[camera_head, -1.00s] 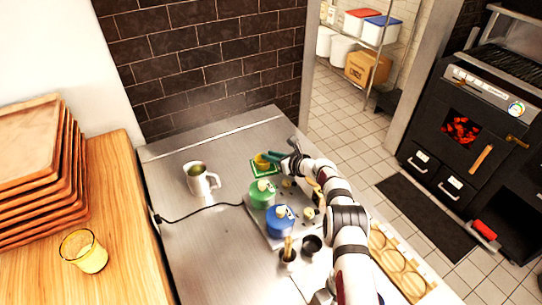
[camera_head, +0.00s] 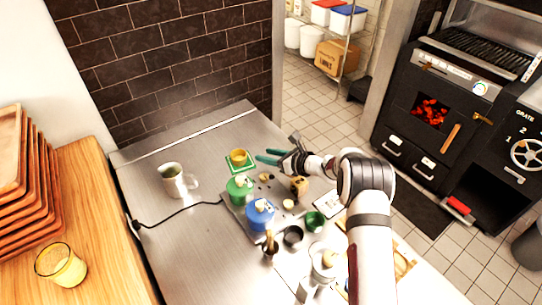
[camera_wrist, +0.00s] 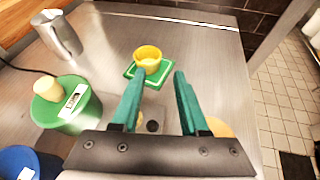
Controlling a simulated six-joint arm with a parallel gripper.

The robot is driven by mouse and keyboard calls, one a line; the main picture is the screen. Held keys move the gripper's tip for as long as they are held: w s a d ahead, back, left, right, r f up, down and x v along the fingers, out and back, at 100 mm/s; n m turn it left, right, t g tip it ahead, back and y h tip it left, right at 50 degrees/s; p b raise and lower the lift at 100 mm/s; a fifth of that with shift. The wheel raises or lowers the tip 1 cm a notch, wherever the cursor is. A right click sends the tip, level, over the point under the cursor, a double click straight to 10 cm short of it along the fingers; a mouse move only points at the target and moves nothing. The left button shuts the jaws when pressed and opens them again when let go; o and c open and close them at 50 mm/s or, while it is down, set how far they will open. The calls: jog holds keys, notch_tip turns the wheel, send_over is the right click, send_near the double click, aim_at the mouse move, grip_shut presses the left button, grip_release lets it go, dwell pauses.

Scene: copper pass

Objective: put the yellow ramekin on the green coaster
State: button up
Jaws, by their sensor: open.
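The yellow ramekin (camera_head: 238,157) stands upright on the green coaster (camera_head: 233,167) near the back of the steel counter.
A green canister (camera_head: 239,188) and a blue canister (camera_head: 260,214) stand on a tray in front of the coaster. A metal pitcher (camera_head: 172,180) with a cord nearby stands to the left. Dark cups and a green cup (camera_head: 315,221) are nearer. Counter between pitcher and coaster is clear.

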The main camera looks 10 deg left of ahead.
jog(key=shift+v, duration=0.85)
jog(key=w+d+r+m+t+h, duration=0.2)
jog(key=d+r+m+t+h, duration=0.35)
jog(key=d+r+m, duration=0.8)
jog(key=s+d+r+m+g+h, duration=0.2)
jog(key=s+d+m+h, duration=0.2)
jog(key=s+m, duration=0.4)
jog(key=s+d+r+m+g+h, duration=0.15)
jog(key=s+d+m+h, duration=0.35)
jog(key=m, duration=0.5)
jog(key=s+a+m+g+y, duration=0.1)
jog(key=s+a+m+g, duration=0.1)
jog(key=s+m, duration=0.5)
jog(key=s+a+f+m+g+y, duration=0.1)
jog(key=s+m+g, duration=0.3)
jog(key=s, duration=1.2)
jog(key=s+a+f+m+g+y, duration=0.1)
jog(key=s+a+m+g+y, duration=0.1)
jog(key=s+m, duration=0.7)
jog(key=s+g+y, duration=0.1)
jog(key=s, duration=0.1)
jog(key=shift+s+a+f+m, duration=0.2)
jog(key=shift+s+a+m, duration=0.1)
jog(key=shift+a+m, duration=0.1)
